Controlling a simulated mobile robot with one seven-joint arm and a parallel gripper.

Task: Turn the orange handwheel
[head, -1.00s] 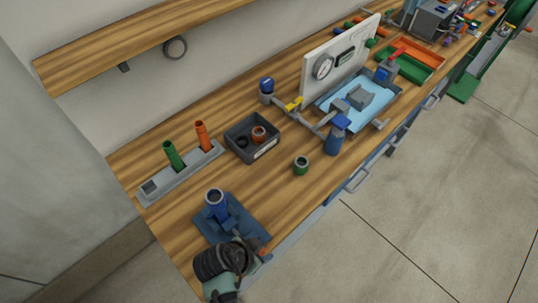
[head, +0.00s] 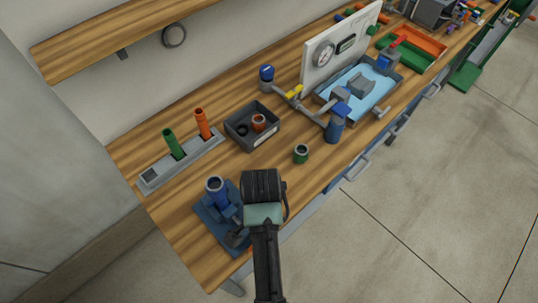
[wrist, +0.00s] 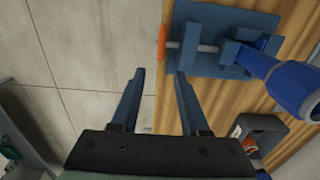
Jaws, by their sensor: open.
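The orange handwheel (wrist: 162,45) shows edge-on in the wrist view, at the end of a grey shaft (wrist: 187,47). The shaft runs into a blue fixture (wrist: 187,16) with a blue upright pipe piece (wrist: 285,87). In the head view this fixture (head: 206,222) stands at the near end of the bench, and the handwheel is hidden behind my arm. My gripper (wrist: 159,75) is open and empty. Its two fingers point toward the handwheel, with the wheel between their lines and a little past the tips in the picture. I see no contact.
A blue valve post (head: 334,128) and panel (head: 323,72) are farther back.

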